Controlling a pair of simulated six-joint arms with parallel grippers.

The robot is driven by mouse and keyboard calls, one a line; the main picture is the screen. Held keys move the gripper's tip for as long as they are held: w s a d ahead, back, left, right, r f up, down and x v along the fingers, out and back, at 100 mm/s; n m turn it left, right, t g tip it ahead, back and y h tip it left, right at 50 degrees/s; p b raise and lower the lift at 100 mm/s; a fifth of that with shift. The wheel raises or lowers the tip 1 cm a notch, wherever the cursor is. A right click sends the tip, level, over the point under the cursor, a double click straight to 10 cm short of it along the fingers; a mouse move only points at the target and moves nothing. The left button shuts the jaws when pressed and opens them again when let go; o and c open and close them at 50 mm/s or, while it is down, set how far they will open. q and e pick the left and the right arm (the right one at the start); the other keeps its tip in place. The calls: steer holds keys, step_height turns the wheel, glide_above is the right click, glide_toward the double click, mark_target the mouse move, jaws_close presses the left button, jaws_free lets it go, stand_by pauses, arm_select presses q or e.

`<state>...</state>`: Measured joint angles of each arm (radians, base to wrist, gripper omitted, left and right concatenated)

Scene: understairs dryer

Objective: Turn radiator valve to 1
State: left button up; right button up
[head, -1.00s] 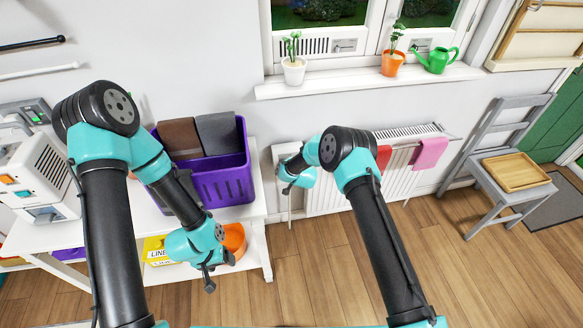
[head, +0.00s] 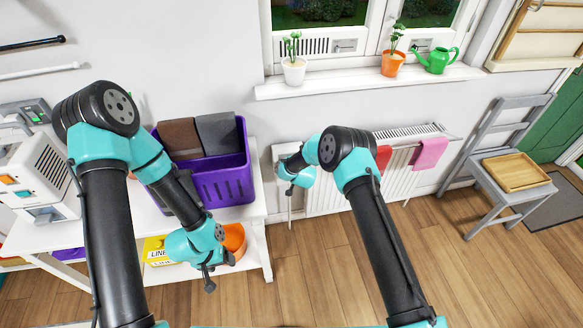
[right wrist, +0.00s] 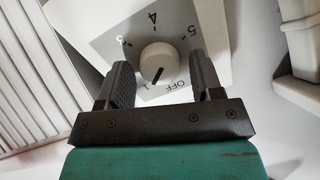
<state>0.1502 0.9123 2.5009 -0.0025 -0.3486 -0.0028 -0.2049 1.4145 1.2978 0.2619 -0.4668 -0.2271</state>
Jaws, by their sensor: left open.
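The radiator valve knob (right wrist: 158,62) is a round white dial with a dark pointer line, on a grey plate (right wrist: 112,42) marked with numbers and OFF. The pointer is aimed down and left in the right wrist view, toward the mark beside OFF that looks like 1. My right gripper (right wrist: 160,75) has one finger on each side of the knob, with small gaps showing, so it looks open around it. In the head view its fingers are hidden behind my right wrist at the radiator's left end. My left gripper (head: 208,280) is open and empty, low by the white shelf.
The white radiator (head: 400,187) carries red and pink cloths (head: 430,153). A purple basket (head: 222,182) stands on the white shelf unit (head: 262,240) to the left. A grey chair (head: 490,190) with a wooden tray is at right. The wooden floor between is clear.

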steer(key=shift+o, duration=0.6)
steer(key=shift+s, duration=0.1)
steer(key=v, duration=1.7)
steer(key=shift+d+r, duration=0.1)
steer(key=shift+r, duration=0.05)
steer(key=s+d+f+g, duration=0.2)
steer(key=s+d, duration=0.4)
steer(key=s, duration=0.4)
steer(key=s+d+f+m+g, duration=0.1)
steer(key=s+d+g, duration=0.3)
steer(key=s, duration=0.7)
steer(key=s+d+f+g, duration=0.2)
steer(key=s+d+g, duration=0.1)
steer(key=s+d, duration=0.4)
steer(key=s, duration=0.3)
steer(key=shift+s+d+f+m+g, duration=0.2)
steer(key=shift+d+f+m+g, duration=0.1)
steer(key=shift+d+f, duration=0.1)
